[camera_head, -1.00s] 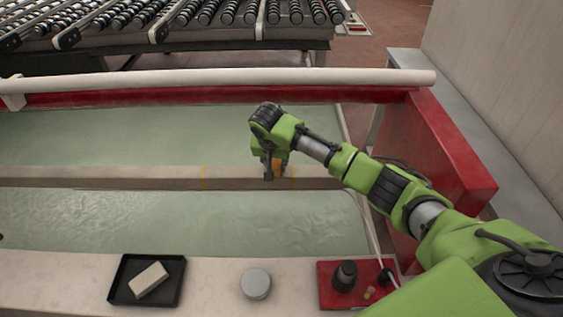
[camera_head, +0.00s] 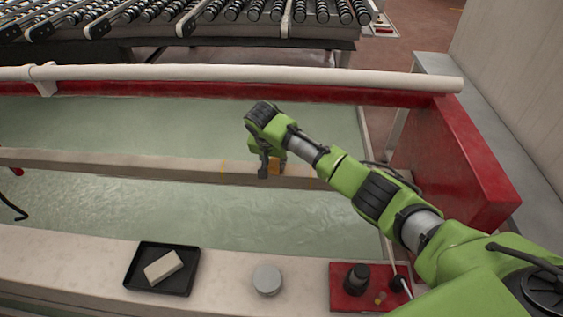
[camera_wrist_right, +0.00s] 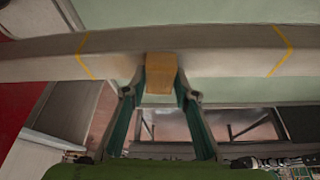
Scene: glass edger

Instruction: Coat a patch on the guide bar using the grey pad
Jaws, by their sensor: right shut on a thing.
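The guide bar (camera_head: 110,165) is a long beige beam across the green water, with two thin yellow marks on it. My right gripper (camera_head: 268,170) is at the bar between the marks. It is shut on an orange-brown block (camera_wrist_right: 161,78), held between both fingers in the right wrist view. The block's end meets or overlaps the bar (camera_wrist_right: 225,50); I cannot tell whether it touches. It is nearer the left mark there. I see no grey in the held block, and its far face is hidden. No coating is discernible on the bar. My left gripper is not in view.
A black tray (camera_head: 133,277) holding a pale block (camera_head: 164,267), a round grey lid (camera_head: 267,279) and a red base (camera_head: 340,302) with black knobs sit on the front ledge. A white pipe (camera_head: 200,73) runs behind. A red wall (camera_head: 465,160) stands right.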

